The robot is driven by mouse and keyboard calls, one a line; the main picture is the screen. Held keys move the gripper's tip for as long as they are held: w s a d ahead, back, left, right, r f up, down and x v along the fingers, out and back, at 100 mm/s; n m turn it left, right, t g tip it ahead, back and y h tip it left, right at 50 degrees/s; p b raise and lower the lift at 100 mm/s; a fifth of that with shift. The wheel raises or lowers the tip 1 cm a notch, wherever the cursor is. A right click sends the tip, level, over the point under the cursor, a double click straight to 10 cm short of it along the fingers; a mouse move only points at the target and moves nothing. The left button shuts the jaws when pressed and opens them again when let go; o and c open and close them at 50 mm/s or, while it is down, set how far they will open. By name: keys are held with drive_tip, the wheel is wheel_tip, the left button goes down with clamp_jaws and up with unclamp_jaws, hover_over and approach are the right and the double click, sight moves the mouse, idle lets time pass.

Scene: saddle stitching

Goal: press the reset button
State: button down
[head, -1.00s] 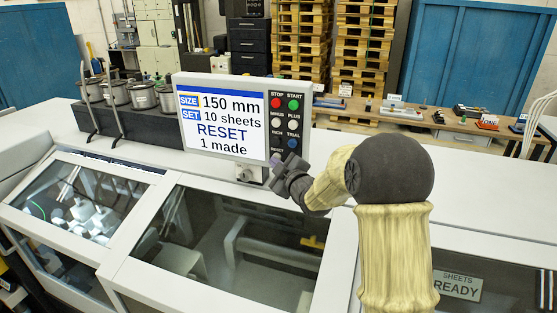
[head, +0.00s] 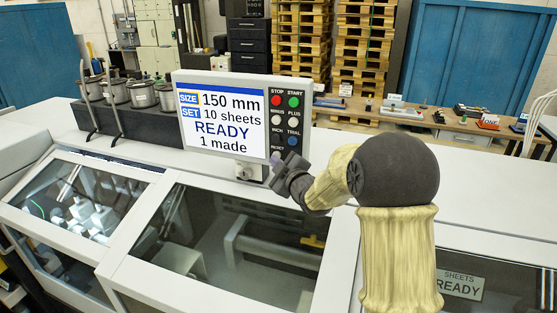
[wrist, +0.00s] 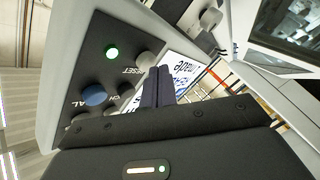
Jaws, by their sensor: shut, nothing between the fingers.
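The control panel (head: 287,104) stands on the machine, beside a screen (head: 219,122) reading "150 mm, 10 sheets, READY, 1 made". The RESET label sits at the bottom of the panel's left column. In the wrist view the grey reset button (wrist: 146,60) is beside that label, and a green light (wrist: 112,53) is lit near it. My gripper (head: 277,162) is shut and empty, its fingertips at the panel's lower edge. In the wrist view the fingertips (wrist: 158,70) are right beside the reset button; whether they touch it I cannot tell.
The blue trial button (head: 292,141) is just above my gripper, with other buttons higher up. The machine's glass covers (head: 225,255) lie below. Several metal pots (head: 142,95) stand left of the screen. The white top right of my arm is clear.

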drive_tip(key=shift+s+a, duration=0.2)
drive_tip(key=shift+s, duration=0.2)
drive_tip(key=s+b, duration=0.1)
drive_tip(key=s+a+b, duration=0.1)
drive_tip(key=s, duration=0.1)
drive_tip(key=s+a+b, duration=0.1)
drive_tip(key=b, duration=0.1)
drive_tip(key=shift+s, duration=0.4)
drive_tip(key=shift+d+f, duration=0.1)
idle(0.4)
